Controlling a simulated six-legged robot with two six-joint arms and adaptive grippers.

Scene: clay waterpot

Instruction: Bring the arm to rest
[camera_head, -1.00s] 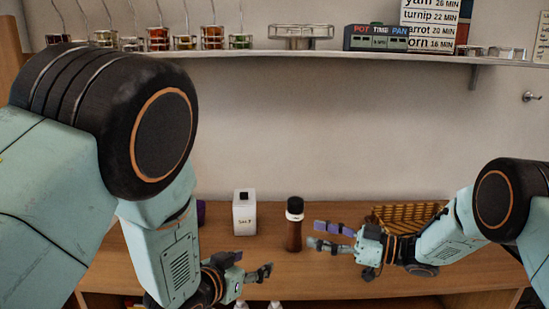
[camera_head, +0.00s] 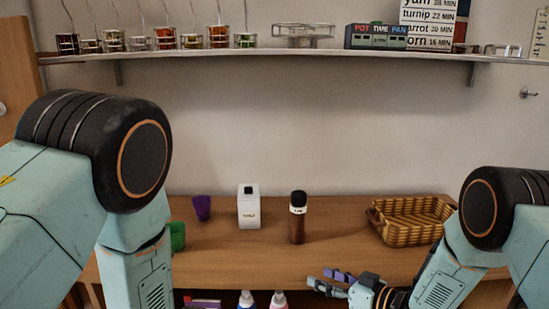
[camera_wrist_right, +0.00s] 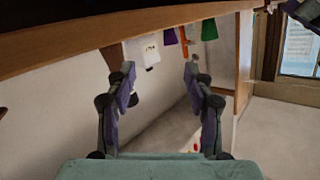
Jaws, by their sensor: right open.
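My right gripper (camera_head: 330,282) is at the lower right of the head view, in front of and below the tabletop's front edge. Its fingers are apart with nothing between them, and they also show open in the right wrist view (camera_wrist_right: 160,88). My left arm comes in from the left in the head view and its gripper is out of the frame. A brown bottle with a black cap (camera_head: 297,220) stands upright on the wooden table (camera_head: 340,255), apart from the right gripper. A white square container (camera_head: 248,207) stands to its left.
A wicker basket (camera_head: 412,222) sits at the table's right. A purple cup (camera_head: 202,208) and a green cup (camera_head: 177,236) stand at the left. A shelf (camera_head: 280,54) with jars and boxes runs along the wall. Bottles (camera_head: 279,300) show below the table edge.

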